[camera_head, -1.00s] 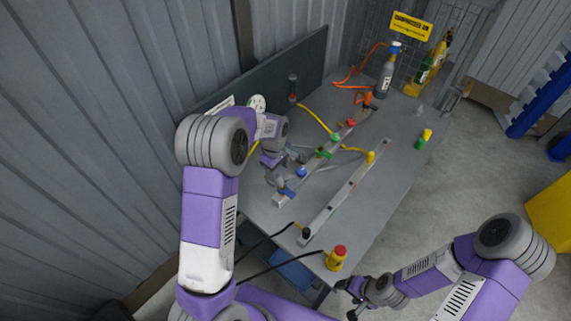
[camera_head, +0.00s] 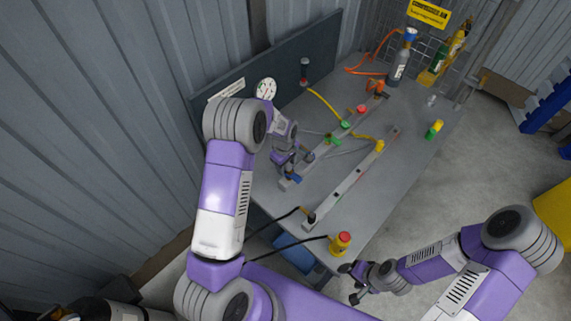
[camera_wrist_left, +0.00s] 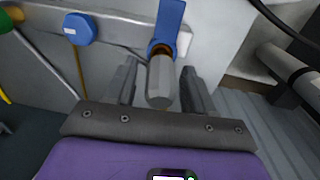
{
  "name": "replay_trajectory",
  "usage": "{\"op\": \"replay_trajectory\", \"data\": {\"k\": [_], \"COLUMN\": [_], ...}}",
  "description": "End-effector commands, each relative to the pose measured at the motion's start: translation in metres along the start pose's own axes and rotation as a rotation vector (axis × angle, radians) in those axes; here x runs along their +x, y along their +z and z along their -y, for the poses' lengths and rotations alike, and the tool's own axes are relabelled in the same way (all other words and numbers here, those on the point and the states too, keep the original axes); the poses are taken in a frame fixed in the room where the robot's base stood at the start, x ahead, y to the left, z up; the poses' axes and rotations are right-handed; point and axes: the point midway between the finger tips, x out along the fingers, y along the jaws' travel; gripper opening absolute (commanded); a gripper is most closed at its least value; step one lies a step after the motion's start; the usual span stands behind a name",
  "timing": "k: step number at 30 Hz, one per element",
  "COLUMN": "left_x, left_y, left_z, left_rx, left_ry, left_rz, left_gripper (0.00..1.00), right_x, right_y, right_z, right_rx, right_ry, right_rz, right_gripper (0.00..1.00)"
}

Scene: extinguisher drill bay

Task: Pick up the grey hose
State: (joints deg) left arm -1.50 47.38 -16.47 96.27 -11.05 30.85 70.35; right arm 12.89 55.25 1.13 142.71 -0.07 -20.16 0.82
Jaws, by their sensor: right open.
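A thin grey hose (camera_head: 348,151) appears to curve over the bench beside the rail with coloured valves, in the head view; part of it is hidden behind my left arm. My left gripper (camera_head: 291,168) is low at the near end of that rail. In the left wrist view, its two dark fingers (camera_wrist_left: 160,88) stand apart on either side of a grey cylindrical fitting (camera_wrist_left: 159,82) below a blue valve handle (camera_wrist_left: 169,28). Gaps show on both sides of the fitting. I cannot tell whether it belongs to the hose. My right gripper (camera_head: 352,284) is open and empty off the bench's near corner.
A second rail (camera_head: 352,180) lies along the bench (camera_head: 395,165). A red-topped yellow button (camera_head: 341,243) stands at the near corner. A pressure gauge (camera_head: 266,90) is by the back panel. Bottles (camera_head: 401,62) and an orange hose (camera_head: 362,71) are at the far end.

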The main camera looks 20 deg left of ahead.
Motion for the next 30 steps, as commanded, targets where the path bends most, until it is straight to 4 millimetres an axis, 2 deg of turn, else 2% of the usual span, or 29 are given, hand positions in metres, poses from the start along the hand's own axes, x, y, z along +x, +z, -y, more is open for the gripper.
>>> {"op": "replay_trajectory", "data": {"k": [1, 10, 17, 20, 30], "left_x": [0.0, 0.0, -0.002, -0.009, -0.075], "left_y": [0.0, 0.0, 0.0, 0.0, 0.0], "left_z": [0.0, 0.0, 0.0, -0.002, -0.007], "left_rx": [0.0, 0.0, 0.001, 0.001, 0.001], "left_ry": [0.0, 0.0, 0.001, 0.002, 0.005], "left_rz": [0.0, 0.0, -0.001, -0.002, -0.002], "left_gripper": [0.45, 0.0, 0.0, 0.0, 0.0], "right_x": [0.0, 0.0, 0.0, 0.0, 0.0], "right_y": [0.0, 0.0, 0.0, 0.0, 0.0], "right_z": [0.0, 0.0, 0.0, 0.0, 0.0], "right_rx": [0.0, 0.0, 0.0, 0.0, 0.0], "right_ry": [0.0, 0.0, 0.0, 0.0, 0.0], "right_rz": [0.0, 0.0, 0.0, 0.0, 0.0], "right_gripper": [0.69, 0.69, 0.69, 0.69, 0.69]}}
